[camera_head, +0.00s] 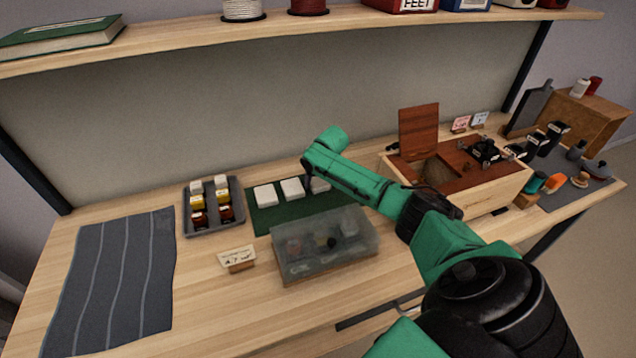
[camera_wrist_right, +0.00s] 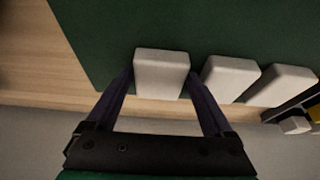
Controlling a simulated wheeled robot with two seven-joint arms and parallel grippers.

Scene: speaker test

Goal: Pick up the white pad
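Three white pads lie in a row on a dark green mat (camera_head: 262,222) in the head view: a left one (camera_head: 265,195), a middle one (camera_head: 292,189) and a right one (camera_head: 321,185). My right gripper (camera_head: 309,186) is down at the right pad and hides part of it. In the right wrist view, this pad (camera_wrist_right: 162,72) lies between the two fingers of the gripper (camera_wrist_right: 160,78), with one finger along each side. The fingers look open, very close to its sides; firm contact does not show. The other pads (camera_wrist_right: 229,78) (camera_wrist_right: 285,85) lie beside it. My left gripper is out of view.
A translucent box (camera_head: 325,245) stands just in front of the mat. A grey tray of small bottles (camera_head: 213,229) is left of it. A wooden box with a raised lid (camera_head: 419,132) stands right. A shelf (camera_head: 300,31) runs above.

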